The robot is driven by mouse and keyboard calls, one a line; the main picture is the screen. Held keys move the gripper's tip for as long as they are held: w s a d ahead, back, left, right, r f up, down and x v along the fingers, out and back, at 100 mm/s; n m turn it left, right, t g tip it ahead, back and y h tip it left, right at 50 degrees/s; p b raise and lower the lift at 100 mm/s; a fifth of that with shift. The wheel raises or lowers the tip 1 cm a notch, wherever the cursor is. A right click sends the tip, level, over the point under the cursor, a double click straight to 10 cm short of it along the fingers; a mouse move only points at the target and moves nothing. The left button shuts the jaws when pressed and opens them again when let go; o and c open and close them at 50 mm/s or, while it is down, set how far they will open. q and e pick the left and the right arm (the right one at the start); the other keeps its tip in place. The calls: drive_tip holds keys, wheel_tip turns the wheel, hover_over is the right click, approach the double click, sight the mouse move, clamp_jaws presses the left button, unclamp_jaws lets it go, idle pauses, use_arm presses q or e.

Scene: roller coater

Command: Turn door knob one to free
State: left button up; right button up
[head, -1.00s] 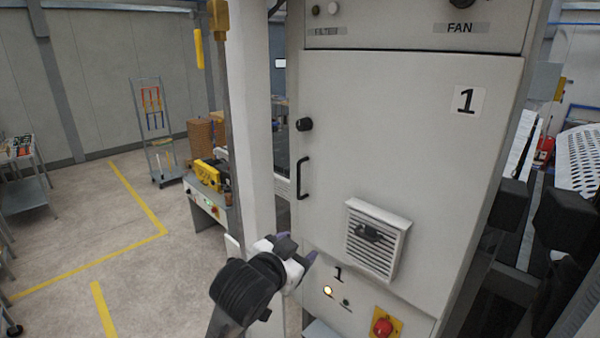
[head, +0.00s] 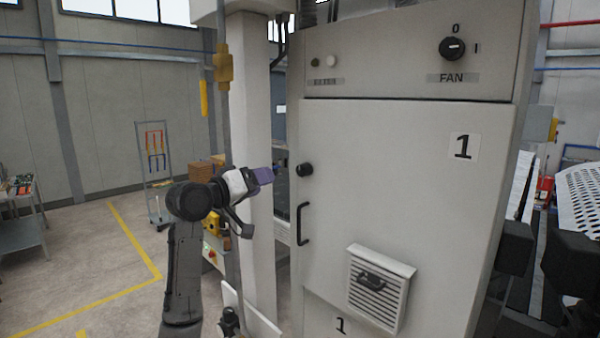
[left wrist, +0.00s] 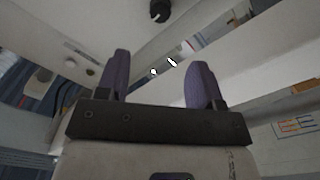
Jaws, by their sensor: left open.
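Cabinet door 1 (head: 400,190) is a large light-grey panel that looks closed. Its black round door knob (head: 305,169) sits near the left edge, above a black bar handle (head: 303,223). A dark round knob, likely the same one, shows at the top of the left wrist view (left wrist: 159,10). My left gripper (head: 268,175) is left of the knob at about its height, apart from it. In the left wrist view its two purple fingers (left wrist: 161,85) are spread with nothing between them. My right gripper is not in view.
Above the door is a panel with the FAN switch (head: 453,48). A slatted vent (head: 378,290) projects from the lower door. A pale post (head: 257,130) stands left of the cabinet, close to my left gripper.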

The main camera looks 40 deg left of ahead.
sight(299, 171)
use_arm(q)
drive_tip(key=w+p, duration=0.2)
drive_tip(key=w, duration=0.2)
drive_tip(key=w+p, duration=0.2)
drive_tip(key=w, duration=0.2)
drive_tip(key=w+p, duration=0.2)
drive_tip(key=w, duration=0.2)
drive_tip(key=shift+d+r, duration=0.15)
drive_tip(key=shift+d, duration=0.1)
drive_tip(key=shift+w+p, duration=0.3)
drive_tip(key=shift+w, duration=0.65)
drive_tip(key=shift+c, duration=0.4)
drive_tip(key=c, duration=0.8)
drive_tip(key=shift+f, duration=0.2)
drive_tip(key=shift+c, duration=0.2)
